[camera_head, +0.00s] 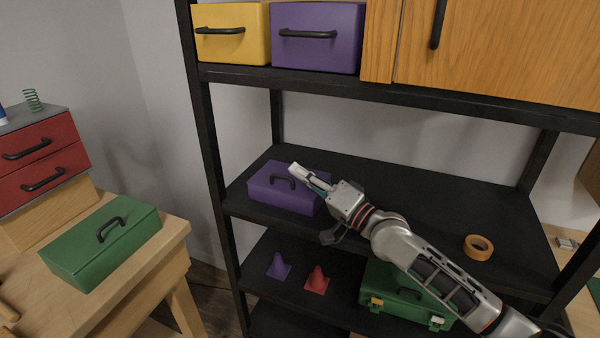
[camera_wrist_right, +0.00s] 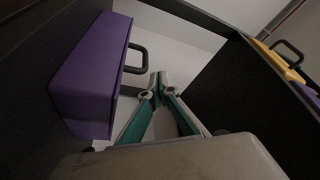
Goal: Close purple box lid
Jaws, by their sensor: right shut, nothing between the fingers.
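The purple box (camera_head: 268,193) sits on the middle shelf at its left end, with a black handle (camera_head: 281,181) on its lid. The lid looks flat and down on the box. In the wrist view the purple box (camera_wrist_right: 90,80) stands at the left, its handle (camera_wrist_right: 138,60) pointing toward my fingers. My right gripper (camera_head: 294,168) is shut and empty, its fingertips above the lid beside the handle. The fingers also show in the wrist view (camera_wrist_right: 158,80), apart from the box face. Part of the box's right end is hidden by my gripper. My left gripper is not in view.
A yellow box (camera_head: 230,48) and another purple box (camera_head: 330,50) are on the upper shelf. An orange tape roll (camera_head: 479,241) lies right on the middle shelf (camera_head: 430,190). Below are two cones and a green case (camera_head: 374,285). A green box (camera_head: 100,240) is on the left table.

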